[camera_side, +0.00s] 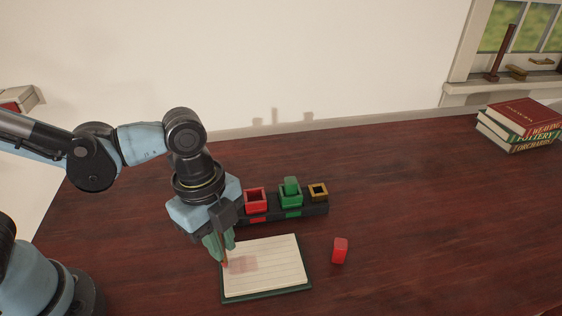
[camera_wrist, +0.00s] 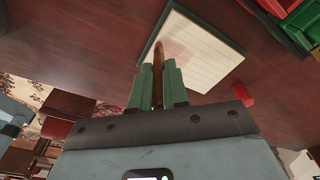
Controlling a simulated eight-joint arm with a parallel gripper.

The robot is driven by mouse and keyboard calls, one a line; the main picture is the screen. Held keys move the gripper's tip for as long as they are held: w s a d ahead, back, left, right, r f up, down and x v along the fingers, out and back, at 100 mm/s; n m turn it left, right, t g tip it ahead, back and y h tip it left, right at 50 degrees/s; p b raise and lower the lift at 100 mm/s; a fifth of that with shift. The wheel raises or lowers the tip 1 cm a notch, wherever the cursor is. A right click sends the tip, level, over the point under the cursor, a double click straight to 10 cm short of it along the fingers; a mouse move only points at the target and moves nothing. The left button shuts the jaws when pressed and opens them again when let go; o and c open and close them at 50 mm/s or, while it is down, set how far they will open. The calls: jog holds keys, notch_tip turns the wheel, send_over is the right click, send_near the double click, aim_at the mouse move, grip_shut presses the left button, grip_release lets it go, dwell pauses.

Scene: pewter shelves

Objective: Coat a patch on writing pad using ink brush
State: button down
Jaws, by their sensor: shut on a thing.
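The writing pad (camera_side: 284,262), lined cream paper on a dark green backing, lies flat on the table; it also shows in the wrist view (camera_wrist: 208,62). A pale pink patch (camera_side: 244,264) marks its left part; it also shows in the wrist view (camera_wrist: 176,49). My gripper (camera_side: 221,247) is at the pad's left edge, pointing down. Its green fingers are shut on the ink brush (camera_wrist: 158,72), a slim brown stick held between them. The brush's lower end (camera_side: 225,260) is near the patch's left side; I cannot tell if it touches the paper.
A dark tray (camera_side: 270,217) behind the pad carries a red cup (camera_side: 255,201), a green cup (camera_side: 290,200) with a green piece in it, and a brass cup (camera_side: 318,191). A red block (camera_side: 340,250) stands right of the pad. Books (camera_side: 515,128) lie far right; the right table is clear.

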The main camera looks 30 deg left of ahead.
jog(key=shift+r, duration=4.05)
jog(key=shift+s, duration=0.2)
jog(key=shift+d+f, duration=0.1)
jog(key=shift+f, duration=3.15)
jog(key=shift+w+d+f, duration=0.15)
jog(key=shift+w+f, duration=0.1)
jog(key=shift+f, duration=0.55)
jog(key=shift+w+d+f, duration=0.1)
jog(key=shift+w+d, duration=2)
jog(key=shift+s+a, duration=2.35)
jog(key=shift+r, duration=4.1)
jog(key=shift+d+f, duration=0.1)
jog(key=shift+f, duration=0.15)
